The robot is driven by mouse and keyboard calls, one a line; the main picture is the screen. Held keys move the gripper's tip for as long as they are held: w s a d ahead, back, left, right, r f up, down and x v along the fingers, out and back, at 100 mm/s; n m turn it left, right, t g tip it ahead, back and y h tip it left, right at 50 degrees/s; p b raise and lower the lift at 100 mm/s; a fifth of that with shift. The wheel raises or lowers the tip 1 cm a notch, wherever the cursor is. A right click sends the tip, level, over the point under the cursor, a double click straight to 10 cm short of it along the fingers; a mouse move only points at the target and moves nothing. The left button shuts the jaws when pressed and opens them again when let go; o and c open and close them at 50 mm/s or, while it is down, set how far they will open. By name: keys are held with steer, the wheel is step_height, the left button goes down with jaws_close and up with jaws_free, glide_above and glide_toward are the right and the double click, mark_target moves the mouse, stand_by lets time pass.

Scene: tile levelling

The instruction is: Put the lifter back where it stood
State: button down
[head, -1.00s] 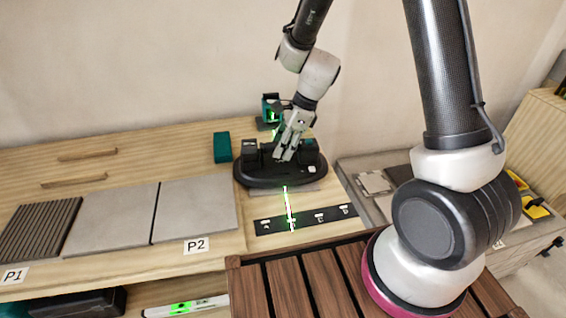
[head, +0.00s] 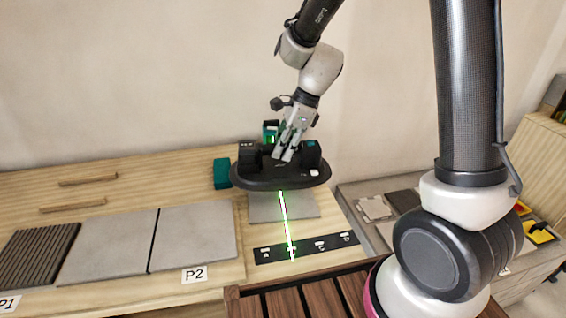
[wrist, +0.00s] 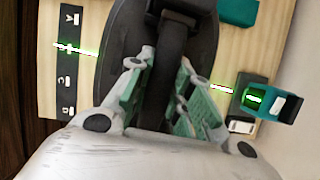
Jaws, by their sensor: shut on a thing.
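The lifter (head: 255,176) is a black oval device with a raised handle and two dark blocks on top. In the head view it hangs a little above a grey tile (head: 290,209) on the wooden bench. My gripper (head: 285,155) is shut on the lifter's handle from above. The wrist view shows the gripper (wrist: 158,100) with its green-padded fingers on either side of the dark handle (wrist: 172,65). The lifter's underside is hidden.
A teal laser level (head: 270,131) stands behind the lifter, its green line crossing a black strip (head: 305,247) with lettered marks. A teal block (head: 221,174) is left of the lifter. Grey tiles (head: 195,235) lie further left, by the P2 label (head: 194,274). A grey tray (head: 372,222) is at right.

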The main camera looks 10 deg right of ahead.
steer(key=shift+r, duration=3.85)
